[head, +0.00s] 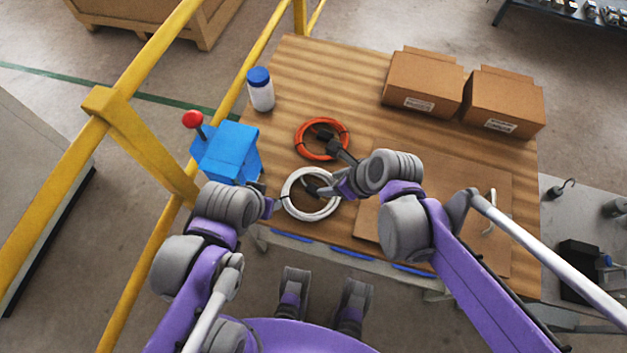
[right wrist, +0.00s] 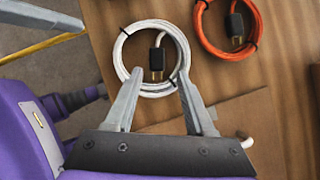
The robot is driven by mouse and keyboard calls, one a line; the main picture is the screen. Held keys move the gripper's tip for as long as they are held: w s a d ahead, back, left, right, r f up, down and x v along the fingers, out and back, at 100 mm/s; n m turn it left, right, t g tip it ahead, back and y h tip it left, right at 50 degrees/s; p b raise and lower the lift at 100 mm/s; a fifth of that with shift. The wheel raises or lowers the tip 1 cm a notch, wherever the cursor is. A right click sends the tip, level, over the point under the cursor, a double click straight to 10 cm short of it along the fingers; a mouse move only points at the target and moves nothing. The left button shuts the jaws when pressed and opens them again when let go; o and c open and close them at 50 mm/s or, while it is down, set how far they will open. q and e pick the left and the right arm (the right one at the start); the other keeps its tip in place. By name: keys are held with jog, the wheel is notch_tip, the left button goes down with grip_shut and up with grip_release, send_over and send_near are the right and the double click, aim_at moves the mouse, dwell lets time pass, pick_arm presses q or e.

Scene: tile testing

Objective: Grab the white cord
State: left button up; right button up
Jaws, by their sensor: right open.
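The white cord (head: 301,214) lies coiled in a ring near the front left edge of the wooden table (head: 290,75). In the right wrist view the coil (right wrist: 155,90) has dark ties and a black plug (right wrist: 157,60) inside the ring. My right gripper (head: 328,190) is open with nothing held; its fingertips (right wrist: 160,72) spread over the near part of the coil. Whether they touch it I cannot tell. My left gripper (head: 264,204) is just left of the coil, apart from it; its jaws are too small to read.
An orange cord (head: 298,140) lies coiled behind the white one. A blue box with a red knob (head: 229,151) and a white bottle (head: 262,96) stand at left. Cardboard boxes (head: 423,81) stand at the back right. A flat brown sheet (head: 455,175) lies at right. A yellow rail (head: 142,140) runs at left.

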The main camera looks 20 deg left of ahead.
aim_at(313, 188)
jog(key=x, duration=0.3)
jog(key=shift+s+a+f+b, duration=0.15)
jog(key=shift+f+b, duration=0.25)
pick_arm(q)
jog(key=shift+s+f+b, duration=0.15)
jog(key=shift+f+b, duration=0.6)
jog(key=shift+f, duration=0.6)
pick_arm(e)
jog(key=shift+x, duration=2.8)
grip_shut()
